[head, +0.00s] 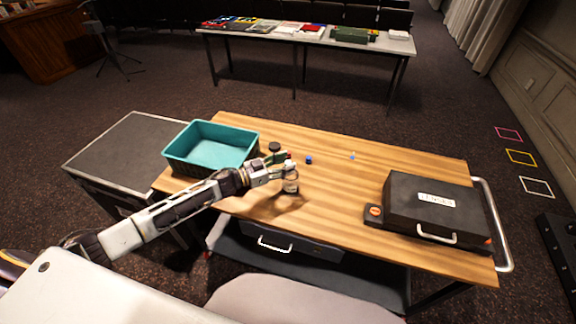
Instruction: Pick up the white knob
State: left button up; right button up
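My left gripper (290,174) is over the wooden desk (400,165), its arm coming in from the left. Its fingers are small and partly merge with what lies around them, so I cannot tell whether they are open or shut. A small pale, bluish-white piece (352,156) lies on the desk to the right of the gripper; it may be the white knob, but it is too small to be sure. A greyish shape (291,188) shows just below the gripper; I cannot tell whether it is a finger or a knob. My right gripper is out of view.
A blue knob (308,160) and a small red piece (289,154) lie beyond the gripper, near a dark round-topped item (274,147). A teal bin (255,143) stands at the left. A black case (432,193) is at the right.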

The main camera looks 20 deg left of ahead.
pick_arm(q)
jog(key=c, duration=0.8)
jog(key=shift+o, duration=0.2)
notch_tip(320, 180, up, 10)
dwell(0.5)
dwell(0.5)
jog(key=p, duration=0.3)
jog(key=s+p, duration=0.1)
jog(key=p, duration=0.3)
jog(key=shift+s+a+r, duration=0.1)
jog(key=shift+r, duration=0.25)
jog(key=shift+f, duration=0.25)
dwell(0.3)
